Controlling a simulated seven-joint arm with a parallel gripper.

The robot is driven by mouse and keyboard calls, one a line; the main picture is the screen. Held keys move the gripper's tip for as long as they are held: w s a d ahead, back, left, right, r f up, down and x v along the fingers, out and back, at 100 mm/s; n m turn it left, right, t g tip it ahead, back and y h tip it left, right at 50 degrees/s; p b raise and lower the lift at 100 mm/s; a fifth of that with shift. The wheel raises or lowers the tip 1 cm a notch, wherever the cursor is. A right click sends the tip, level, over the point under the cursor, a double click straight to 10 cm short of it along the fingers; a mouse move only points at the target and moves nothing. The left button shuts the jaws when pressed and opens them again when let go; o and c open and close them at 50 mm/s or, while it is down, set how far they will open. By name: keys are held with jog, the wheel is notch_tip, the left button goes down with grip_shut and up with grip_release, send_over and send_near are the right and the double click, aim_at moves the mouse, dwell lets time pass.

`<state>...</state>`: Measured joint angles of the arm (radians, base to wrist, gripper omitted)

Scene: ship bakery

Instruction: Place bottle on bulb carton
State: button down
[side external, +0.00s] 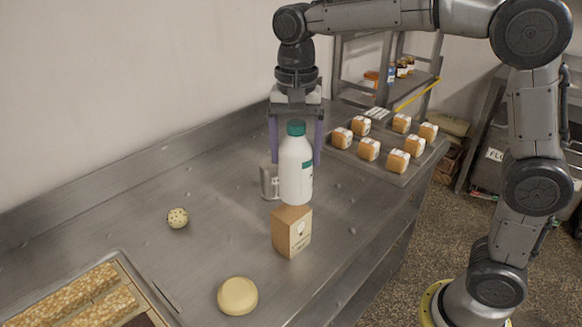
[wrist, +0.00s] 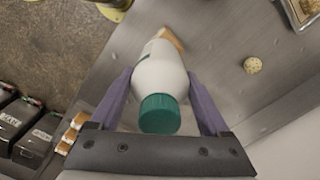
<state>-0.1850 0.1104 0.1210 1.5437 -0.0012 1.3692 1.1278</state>
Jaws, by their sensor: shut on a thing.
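A white bottle (side external: 296,172) with a green cap is upright between the fingers of my gripper (side external: 296,150). The gripper is shut on it, with one purple finger at each side. The bulb carton (side external: 292,232), a small brown box with a bulb drawing, stands on the metal counter directly below the bottle. The bottle's base appears at the carton's top; whether they touch I cannot tell. In the wrist view the bottle (wrist: 160,82) is seen from its cap end, and a corner of the carton (wrist: 170,38) shows beyond it, mostly hidden.
A metal cup (side external: 269,182) stands behind the bottle, partly hidden. A speckled ball (side external: 178,218) and a round yellow cheese-like object (side external: 237,296) lie on the counter. A tray of pastry bars is front left. Several small loaves (side external: 369,149) sit at the back right.

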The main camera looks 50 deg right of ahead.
aim_at(291, 169)
jog(key=f, duration=0.1)
jog(key=w+f, duration=0.1)
jog(key=f, duration=0.1)
jog(key=shift+a, duration=0.1)
jog(key=shift+f, duration=0.55)
jog(key=shift+f, duration=0.1)
grip_release()
jog(key=shift+f, duration=0.15)
